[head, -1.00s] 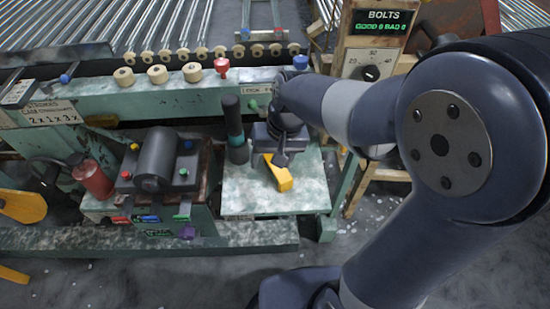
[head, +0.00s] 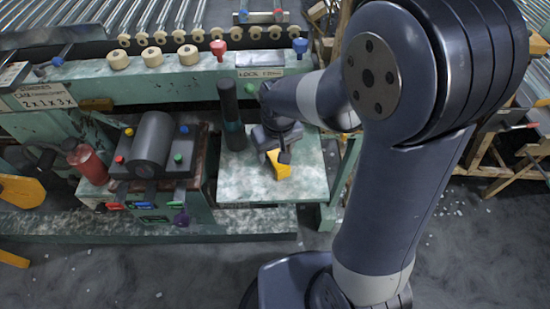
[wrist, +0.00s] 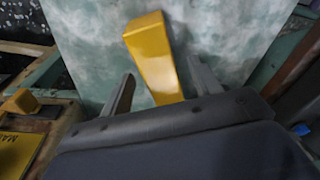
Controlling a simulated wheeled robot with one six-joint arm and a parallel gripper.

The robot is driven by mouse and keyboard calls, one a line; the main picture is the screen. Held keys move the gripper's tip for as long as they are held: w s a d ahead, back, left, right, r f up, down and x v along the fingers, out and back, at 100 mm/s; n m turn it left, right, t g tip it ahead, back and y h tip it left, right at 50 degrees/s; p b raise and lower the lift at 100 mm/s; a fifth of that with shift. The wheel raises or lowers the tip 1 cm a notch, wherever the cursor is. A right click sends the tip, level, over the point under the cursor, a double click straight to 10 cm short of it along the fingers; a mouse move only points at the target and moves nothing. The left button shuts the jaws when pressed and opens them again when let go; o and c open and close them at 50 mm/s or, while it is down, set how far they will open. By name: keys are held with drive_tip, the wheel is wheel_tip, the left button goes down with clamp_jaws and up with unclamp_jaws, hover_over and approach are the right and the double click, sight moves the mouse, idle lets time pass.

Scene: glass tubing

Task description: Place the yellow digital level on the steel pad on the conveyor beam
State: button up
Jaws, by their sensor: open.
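The yellow level (head: 278,169) lies on the pale, marbled shelf (head: 240,188) below the conveyor beam (head: 160,80). My gripper (head: 277,153) is right over it and hides its far end in the head view. In the wrist view, the yellow level (wrist: 152,52) lies between the two spread fingers of my gripper (wrist: 160,72), with a visible gap on either side. The gripper is open and holds nothing. A flat light-grey plate (head: 260,58) sits on the beam above a LOCK label; I cannot tell for sure that it is the steel pad.
A dark upright cylinder (head: 231,115) stands at the shelf's left, close to my gripper. A machine with a grey roller (head: 152,145) is further left. Cream spools (head: 153,56) and red (head: 218,48) and blue (head: 299,46) knobs line the beam.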

drive_tip(key=shift+f, duration=0.85)
drive_tip(key=shift+c, duration=0.2)
drive_tip(key=shift+w, duration=0.1)
clamp_jaws()
drive_tip(key=shift+r, duration=0.15)
